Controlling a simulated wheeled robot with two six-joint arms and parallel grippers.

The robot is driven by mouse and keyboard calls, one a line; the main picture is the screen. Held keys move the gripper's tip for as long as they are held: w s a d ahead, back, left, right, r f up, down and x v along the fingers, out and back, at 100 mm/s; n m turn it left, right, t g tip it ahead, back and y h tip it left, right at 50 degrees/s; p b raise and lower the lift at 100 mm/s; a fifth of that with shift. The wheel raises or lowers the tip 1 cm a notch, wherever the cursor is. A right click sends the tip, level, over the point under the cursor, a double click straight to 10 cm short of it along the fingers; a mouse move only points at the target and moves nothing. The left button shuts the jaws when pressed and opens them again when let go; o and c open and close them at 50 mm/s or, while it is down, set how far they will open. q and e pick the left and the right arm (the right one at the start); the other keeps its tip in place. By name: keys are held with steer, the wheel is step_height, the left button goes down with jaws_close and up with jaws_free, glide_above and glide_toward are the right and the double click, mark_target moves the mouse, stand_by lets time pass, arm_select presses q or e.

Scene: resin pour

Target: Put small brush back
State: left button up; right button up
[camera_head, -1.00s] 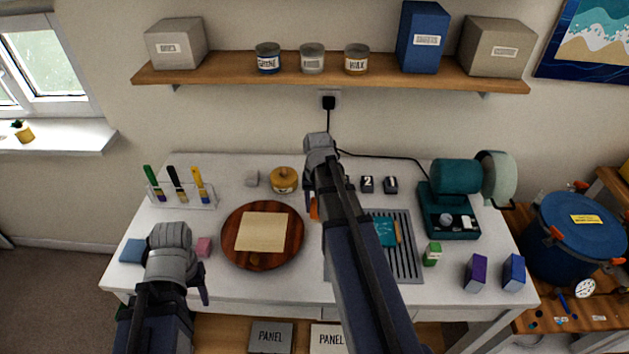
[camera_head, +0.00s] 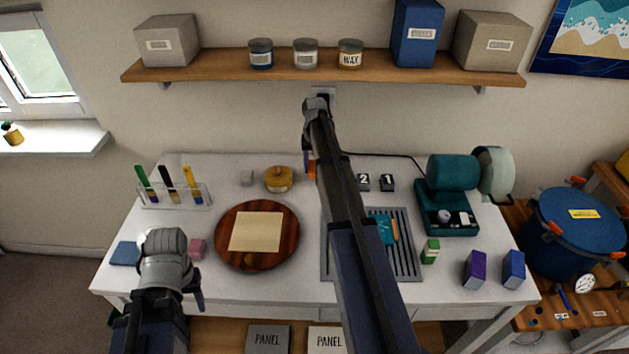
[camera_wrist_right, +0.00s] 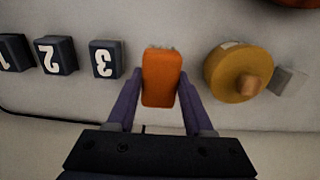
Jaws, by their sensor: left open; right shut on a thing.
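My right gripper (camera_wrist_right: 160,95) is shut on an orange thing (camera_wrist_right: 162,76) with a pale, rough fringe at one end; it looks like the small brush. In the head view the orange thing (camera_head: 311,170) shows partly behind my right arm, near the back of the table. A clear rack (camera_head: 176,197) at the back left holds brushes with green (camera_head: 142,178), black (camera_head: 165,178) and yellow (camera_head: 189,179) handles. My left gripper (camera_head: 198,284) is open and empty at the table's front left.
A yellow lidded jar (camera_wrist_right: 237,72) and number blocks (camera_wrist_right: 106,58) flank the right gripper. A round wooden board (camera_head: 288,246) with a pale sheet lies between the rack and a grooved tray (camera_head: 408,262). A shelf (camera_head: 330,66) hangs above. A teal machine (camera_head: 448,196) stands right.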

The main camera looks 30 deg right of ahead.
mark_target(314, 176)
arm_select(q)
steer(key=shift+f, duration=0.5)
arm_select(e)
steer(key=shift+f, duration=0.45)
step_height(314, 176, down, 4)
steer(key=b, duration=0.4)
steer(key=shift+r, duration=0.15)
steer(key=shift+w+d, duration=0.1)
steer(key=shift+w, duration=0.05)
arm_select(q)
step_height(314, 176, down, 4)
steer(key=shift+r, duration=0.2)
arm_select(e)
steer(key=o, duration=1.2)
arm_select(q)
steer(key=shift+f, duration=0.15)
